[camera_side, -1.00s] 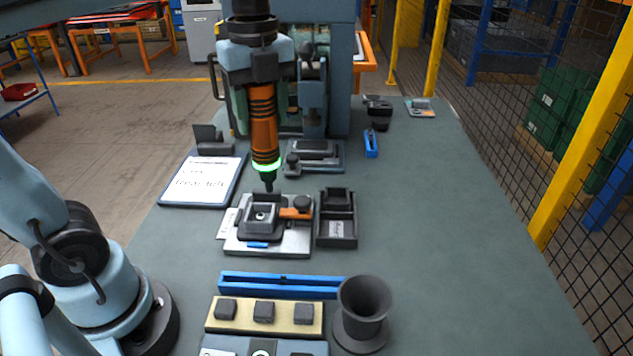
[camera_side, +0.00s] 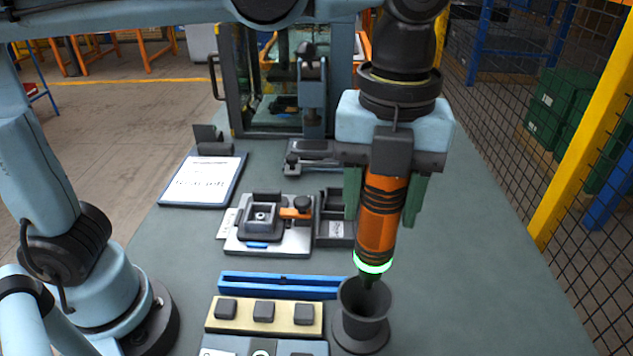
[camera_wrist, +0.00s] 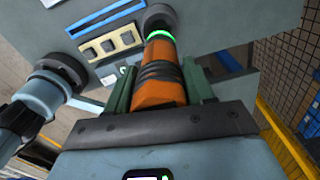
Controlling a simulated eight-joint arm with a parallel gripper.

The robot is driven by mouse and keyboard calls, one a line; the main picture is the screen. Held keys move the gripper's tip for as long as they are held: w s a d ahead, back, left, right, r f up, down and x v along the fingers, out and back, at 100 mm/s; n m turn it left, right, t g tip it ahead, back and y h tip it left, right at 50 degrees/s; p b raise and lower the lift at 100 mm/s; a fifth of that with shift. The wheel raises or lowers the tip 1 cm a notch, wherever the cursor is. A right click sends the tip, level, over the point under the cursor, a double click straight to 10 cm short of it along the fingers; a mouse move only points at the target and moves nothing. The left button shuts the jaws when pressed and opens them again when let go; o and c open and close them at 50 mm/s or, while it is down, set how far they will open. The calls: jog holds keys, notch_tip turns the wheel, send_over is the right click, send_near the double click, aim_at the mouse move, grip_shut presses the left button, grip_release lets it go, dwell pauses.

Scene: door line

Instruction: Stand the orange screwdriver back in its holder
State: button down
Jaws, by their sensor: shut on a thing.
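The orange screwdriver (camera_side: 379,218) has black bands and a lit green ring at its lower end. My gripper (camera_side: 384,205) is shut on it, with green fingers at either side of its body. It hangs nearly upright, tip down, slightly tilted. The dark flared holder (camera_side: 361,322) stands at the front of the table. The tip is at the holder's mouth; whether it is inside or just in front of it I cannot tell. In the wrist view the screwdriver (camera_wrist: 160,75) runs between the fingers toward the holder (camera_wrist: 158,16), whose mouth its lower end partly hides.
Left of the holder are a cream block with dark squares (camera_side: 264,315) and a blue rail (camera_side: 280,285). Behind are a fixture plate (camera_side: 268,240), a dark bin (camera_side: 335,230) and a clipboard (camera_side: 203,181). The table's right side is clear.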

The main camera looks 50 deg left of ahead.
aim_at(371, 261)
jog(key=shift+f, duration=5.15)
jog(key=shift+c, duration=2.1)
grip_release()
jog(key=shift+r, duration=0.1)
